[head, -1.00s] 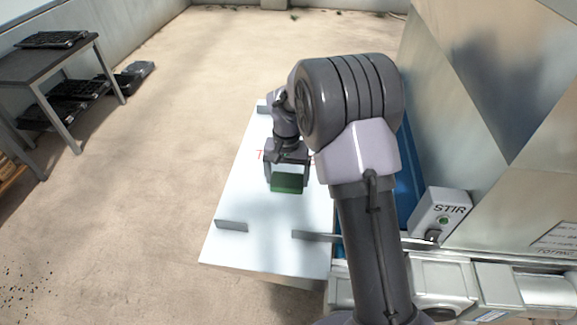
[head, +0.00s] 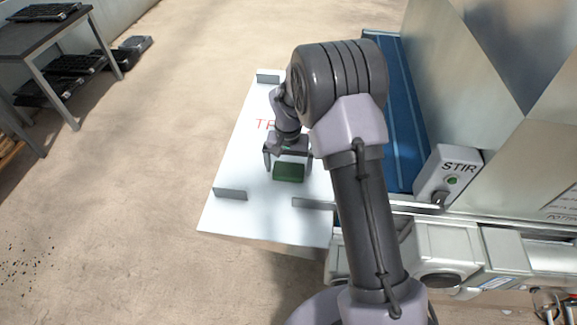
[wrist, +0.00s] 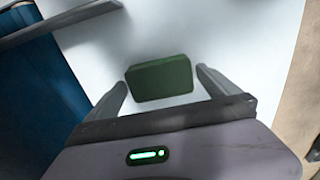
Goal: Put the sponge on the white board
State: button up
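The green sponge (head: 289,172) lies on the white board (head: 235,165), toward its near part between the grey stops. In the wrist view the sponge (wrist: 160,78) sits between and just beyond my fingertips, with a gap on each side. My gripper (head: 288,165) is open above it, fingers pointing down at the board; its fingers also show in the wrist view (wrist: 160,85). My arm hides the board's right part and part of its red lettering.
Grey stops (head: 230,194) stand on the board's edges. A dark table (head: 38,38) stands at the far left. The floor left of the board is clear.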

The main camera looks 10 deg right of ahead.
notch_tip(320, 180, up, 13)
jog(key=p, duration=0.5)
notch_tip(320, 180, up, 9)
jog(key=t, duration=0.1)
send_over(288, 169)
jog(key=s, duration=0.4)
jog(key=s+a+r+t+y, duration=0.1)
jog(key=s+a+r+t, duration=0.2)
jog(key=s+r, duration=0.8)
jog(key=s+a+t+y, duration=0.1)
jog(key=s, duration=1.3)
jog(key=shift+f+t+b, duration=0.3)
jog(key=shift+f+t, duration=0.1)
